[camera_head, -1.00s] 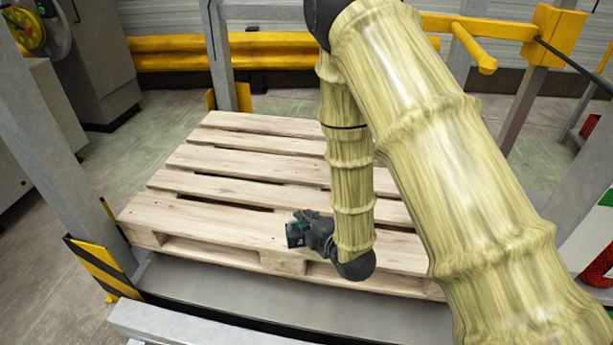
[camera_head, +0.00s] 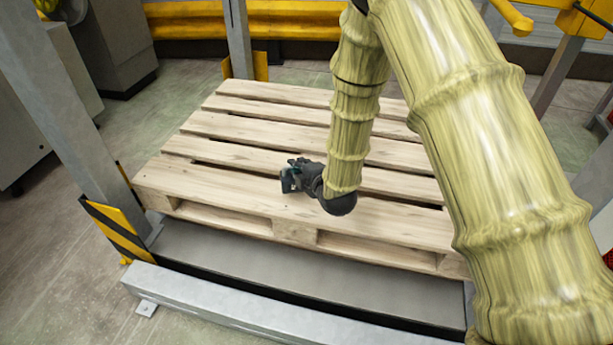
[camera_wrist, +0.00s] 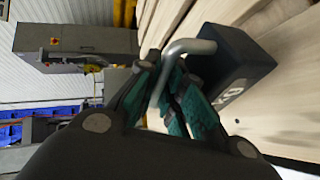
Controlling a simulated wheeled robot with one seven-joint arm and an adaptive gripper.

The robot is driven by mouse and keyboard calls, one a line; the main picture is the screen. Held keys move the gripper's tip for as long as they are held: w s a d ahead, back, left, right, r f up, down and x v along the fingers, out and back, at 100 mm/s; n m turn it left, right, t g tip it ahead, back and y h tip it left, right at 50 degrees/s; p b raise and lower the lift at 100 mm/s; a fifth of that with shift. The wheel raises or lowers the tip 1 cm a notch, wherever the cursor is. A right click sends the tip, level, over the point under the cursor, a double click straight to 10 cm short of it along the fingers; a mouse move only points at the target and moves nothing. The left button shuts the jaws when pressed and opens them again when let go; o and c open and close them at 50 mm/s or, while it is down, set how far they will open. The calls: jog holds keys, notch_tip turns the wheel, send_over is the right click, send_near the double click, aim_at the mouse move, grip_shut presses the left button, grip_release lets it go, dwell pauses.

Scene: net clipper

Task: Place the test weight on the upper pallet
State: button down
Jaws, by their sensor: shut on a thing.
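The test weight (camera_wrist: 232,68) is a dark block with a bent grey metal handle and a pale marking, seen in the wrist view right of centre. My gripper (camera_wrist: 168,85) has its teal-padded fingers closed around the handle. The wooden pallet (camera_head: 240,128) lies in the middle of the head view, and its boards fill the right of the wrist view. In the head view my gripper (camera_head: 288,178) is over the pallet's front boards. The weight is not clearly visible there. I cannot tell whether it touches the boards.
A steel post (camera_head: 75,110) with a yellow-black guard (camera_head: 120,228) stands at the left. Another post (camera_head: 238,40) stands behind the pallet. A grey rail (camera_head: 220,308) runs along the front. Most of the pallet's top is bare.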

jog(key=shift+w+a+f+b, duration=0.35)
jog(key=shift+w+f, duration=0.25)
jog(key=shift+w, duration=0.15)
jog(key=shift+w+a+f+b, duration=0.4)
jog(key=shift+w+f, duration=0.2)
jog(key=shift+w, duration=0.1)
jog(key=shift+w+a+f+b, duration=0.35)
jog(key=shift+w+f, duration=0.25)
jog(key=shift+w, duration=0.15)
jog(key=c, duration=1.9)
grip_release()
jog(key=shift+s+f, duration=0.15)
jog(key=shift+f, duration=0.1)
jog(key=o, duration=0.4)
jog(key=shift+c, duration=0.2)
jog(key=shift+r, duration=0.1)
jog(key=p+v, duration=0.2)
jog(key=v, duration=1)
jog(key=shift+p, duration=0.3)
